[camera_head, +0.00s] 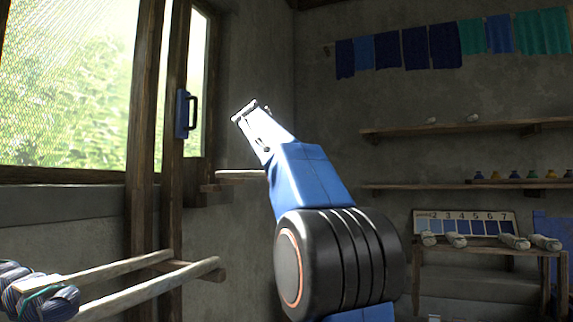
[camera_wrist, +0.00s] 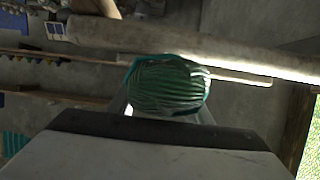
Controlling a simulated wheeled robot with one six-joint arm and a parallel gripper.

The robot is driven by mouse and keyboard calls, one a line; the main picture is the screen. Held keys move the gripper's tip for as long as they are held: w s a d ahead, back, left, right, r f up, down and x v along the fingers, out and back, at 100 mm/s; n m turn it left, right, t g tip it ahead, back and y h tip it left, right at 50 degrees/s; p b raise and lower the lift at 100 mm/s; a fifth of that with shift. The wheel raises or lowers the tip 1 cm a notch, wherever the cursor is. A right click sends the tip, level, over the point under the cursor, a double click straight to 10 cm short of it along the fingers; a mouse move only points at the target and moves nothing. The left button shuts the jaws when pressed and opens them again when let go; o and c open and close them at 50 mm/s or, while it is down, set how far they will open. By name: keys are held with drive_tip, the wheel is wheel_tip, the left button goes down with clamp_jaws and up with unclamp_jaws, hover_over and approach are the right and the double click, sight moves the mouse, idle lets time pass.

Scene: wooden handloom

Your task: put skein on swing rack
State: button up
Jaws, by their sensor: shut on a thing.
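A green skein (camera_wrist: 168,85) sits between the fingers of my gripper (camera_wrist: 165,108) in the wrist view, and the gripper is shut on it. In the head view my blue arm reaches up and to the left, and the skein cannot be made out there. Two wooden rods (camera_head: 150,292) jut out at the lower left beside the window post and look like the swing rack, though I cannot be sure. Dark blue and striped skeins (camera_head: 38,293) are around their left ends. The right end of the near rod is bare.
A wooden post (camera_head: 172,130) with a blue handle (camera_head: 186,114) stands by the window. A short wooden bar (camera_head: 240,175) is partly hidden behind my arm. Shelves (camera_head: 465,127) and a stand with pale rolls (camera_head: 485,245) are at the right. Coloured cloths (camera_head: 430,45) hang above.

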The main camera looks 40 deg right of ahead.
drive_tip(key=o, duration=1.3)
drive_tip(key=shift+f, duration=0.15)
drive_tip(key=shift+c, duration=0.2)
drive_tip(key=shift+s+a+r, duration=0.1)
drive_tip(key=shift+a+r, duration=0.2)
drive_tip(key=v, duration=1.1)
drive_tip(key=shift+a+r, duration=0.1)
drive_tip(key=shift+r, duration=0.05)
drive_tip(key=shift+s, duration=0.15)
